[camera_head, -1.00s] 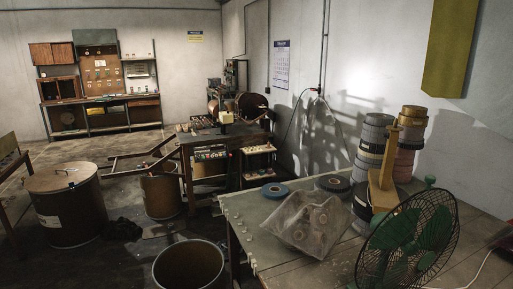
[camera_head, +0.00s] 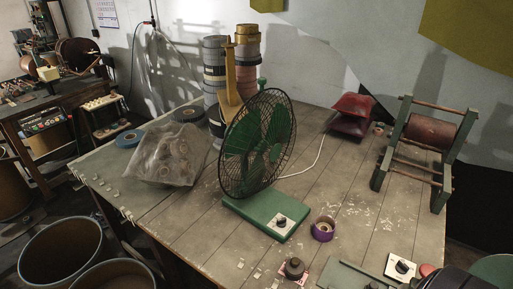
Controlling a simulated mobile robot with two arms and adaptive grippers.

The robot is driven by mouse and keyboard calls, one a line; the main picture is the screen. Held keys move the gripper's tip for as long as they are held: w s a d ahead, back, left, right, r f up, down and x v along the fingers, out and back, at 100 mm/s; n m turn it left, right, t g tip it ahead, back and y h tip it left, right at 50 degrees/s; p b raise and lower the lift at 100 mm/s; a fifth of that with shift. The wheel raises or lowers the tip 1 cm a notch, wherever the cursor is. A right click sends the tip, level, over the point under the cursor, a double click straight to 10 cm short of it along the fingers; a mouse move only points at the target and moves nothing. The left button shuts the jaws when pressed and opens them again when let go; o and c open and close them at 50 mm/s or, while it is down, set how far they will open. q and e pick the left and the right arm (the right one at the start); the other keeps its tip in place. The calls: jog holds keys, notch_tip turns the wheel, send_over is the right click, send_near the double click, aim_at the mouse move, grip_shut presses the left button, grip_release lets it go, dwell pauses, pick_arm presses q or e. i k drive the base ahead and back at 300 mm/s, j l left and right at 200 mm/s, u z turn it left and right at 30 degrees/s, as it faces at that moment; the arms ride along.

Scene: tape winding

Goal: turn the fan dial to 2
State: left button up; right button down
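A green desk fan (camera_head: 257,145) with a round wire cage stands on the wooden table (camera_head: 225,240). Its flat green base (camera_head: 255,208) faces the front of the table. A dark dial (camera_head: 281,220) sits on a small white plate at the right front of the base. The dial's markings and pointer are too small to read.
A dark knob-like item (camera_head: 294,268) and a white switch plate (camera_head: 401,267) lie near the front. A clear bag of rolls (camera_head: 166,160) lies left of the fan. A wooden roller frame (camera_head: 426,145) stands right.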

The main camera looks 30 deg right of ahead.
aim_at(281, 222)
jog(key=i+j, duration=0.25)
jog(key=i+j+z, duration=0.2)
jog(key=z, duration=0.15)
jog(key=i+j+z, duration=0.15)
jog(key=j+z, duration=0.2)
jog(key=i+j+z, duration=0.1)
jog(key=j+z, duration=0.2)
jog(key=j, duration=0.15)
jog(key=z, duration=0.75)
